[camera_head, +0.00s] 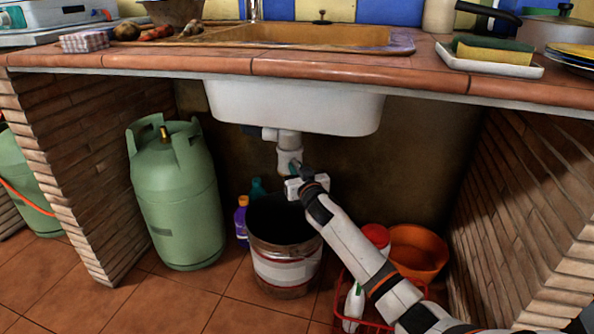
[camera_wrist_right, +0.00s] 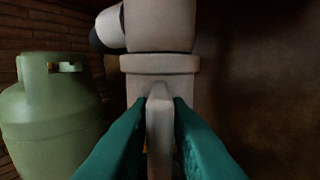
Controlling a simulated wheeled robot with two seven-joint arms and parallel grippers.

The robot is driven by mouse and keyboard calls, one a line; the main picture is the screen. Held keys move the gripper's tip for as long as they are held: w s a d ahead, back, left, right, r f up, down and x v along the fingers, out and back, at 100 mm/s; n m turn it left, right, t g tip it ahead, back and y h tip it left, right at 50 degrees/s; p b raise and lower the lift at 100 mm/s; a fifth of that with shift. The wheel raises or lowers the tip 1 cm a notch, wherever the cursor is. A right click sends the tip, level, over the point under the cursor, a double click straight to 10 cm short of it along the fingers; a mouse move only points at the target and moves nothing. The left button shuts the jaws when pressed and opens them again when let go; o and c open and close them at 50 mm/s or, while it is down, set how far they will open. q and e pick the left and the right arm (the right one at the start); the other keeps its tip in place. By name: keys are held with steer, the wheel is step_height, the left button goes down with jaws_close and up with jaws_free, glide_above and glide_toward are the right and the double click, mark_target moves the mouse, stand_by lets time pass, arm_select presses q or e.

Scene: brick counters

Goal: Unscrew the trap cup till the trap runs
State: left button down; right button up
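The white trap (camera_head: 289,142) hangs under the sink basin, with its cup (camera_head: 290,161) at the lower end. In the right wrist view the wide collar of the trap (camera_wrist_right: 160,63) is near, with an upright rib of the cup (camera_wrist_right: 160,115) below it. My right gripper (camera_head: 295,172) is at the cup from the front right. Its two teal fingers (camera_wrist_right: 160,125) lie on either side of the rib and appear closed against it. The cup's underside is hidden. A dark-mouthed bucket (camera_head: 284,262) stands on the floor below the trap. My left gripper is not in view.
A green gas cylinder (camera_head: 175,200) stands left of the bucket. Small bottles (camera_head: 241,220) are behind the bucket. A red crate (camera_head: 345,312) and an orange basin (camera_head: 418,252) are at right. Brick walls (camera_head: 70,150) bound both sides. The white basin (camera_head: 295,108) is overhead.

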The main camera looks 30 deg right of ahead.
jaws_close()
